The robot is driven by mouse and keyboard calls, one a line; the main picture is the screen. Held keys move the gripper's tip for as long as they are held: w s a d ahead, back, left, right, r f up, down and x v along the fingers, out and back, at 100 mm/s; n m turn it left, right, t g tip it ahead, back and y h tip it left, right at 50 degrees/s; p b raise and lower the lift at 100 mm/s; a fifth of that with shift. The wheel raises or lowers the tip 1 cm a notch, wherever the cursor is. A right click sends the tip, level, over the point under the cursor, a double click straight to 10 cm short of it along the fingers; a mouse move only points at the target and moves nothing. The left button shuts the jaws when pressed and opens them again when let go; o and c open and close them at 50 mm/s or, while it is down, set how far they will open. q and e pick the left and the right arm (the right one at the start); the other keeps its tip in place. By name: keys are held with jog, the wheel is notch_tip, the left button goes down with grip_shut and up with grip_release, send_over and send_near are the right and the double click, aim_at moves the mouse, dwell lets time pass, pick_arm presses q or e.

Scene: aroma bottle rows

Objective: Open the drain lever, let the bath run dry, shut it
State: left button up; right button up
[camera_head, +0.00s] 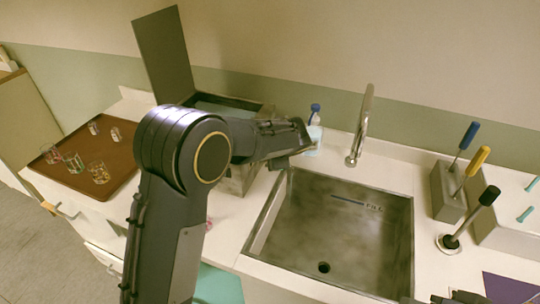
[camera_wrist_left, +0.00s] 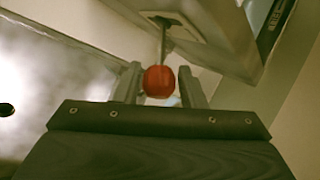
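In the left wrist view, a red ball knob (camera_wrist_left: 160,81) on a thin metal rod sits between the two fingers of my left gripper (camera_wrist_left: 161,88). In the head view my left gripper (camera_head: 290,143) is beside the metal bath (camera_head: 238,178), whose dark lid (camera_head: 165,52) stands open. My arm hides the knob and much of the bath there. Dark parts, maybe my right gripper (camera_head: 457,298), show at the bottom edge.
A steel sink (camera_head: 285,235) with a drain hole (camera_head: 323,267) lies right of the bath. A tap (camera_head: 361,125) and a blue-capped bottle (camera_head: 314,130) stand behind it. A block (camera_head: 446,190) with coloured handles is at right. A brown tray (camera_head: 75,185) with glasses is at left.

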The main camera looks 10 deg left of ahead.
pick_arm(q)
jog(key=shift+o, duration=1.1)
jog(key=b+v, duration=0.1)
jog(key=v, duration=0.6)
jog(key=shift+s+d+r+b, duration=0.15)
jog(key=shift+s+r+b, duration=0.05)
jog(key=shift+r+b, duration=0.15)
